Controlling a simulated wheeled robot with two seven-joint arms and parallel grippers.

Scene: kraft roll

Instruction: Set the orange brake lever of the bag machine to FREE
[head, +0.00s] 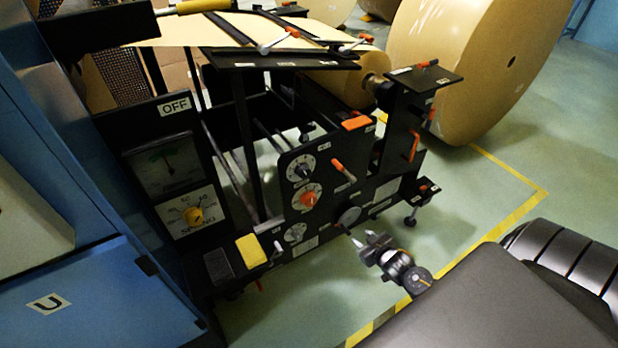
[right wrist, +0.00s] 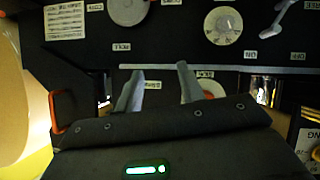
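The bag machine's black panel (head: 370,190) stands in the middle of the head view. An orange-handled lever (head: 343,171) sits on its upper part, tilted up-left. A second, grey lever (head: 277,250) is at the panel's lower left. In the upside-down right wrist view, a grey lever (right wrist: 288,15) shows near ON and FREE labels (right wrist: 298,57); its far end is cut off. I cannot tell which lever is the brake. My right gripper (head: 367,243) is open and empty in front of the panel's lower right; its parted fingers show in the wrist view (right wrist: 160,70). My left gripper is out of view.
A large kraft roll (head: 470,60) is behind. The green floor at the right is partly clear.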

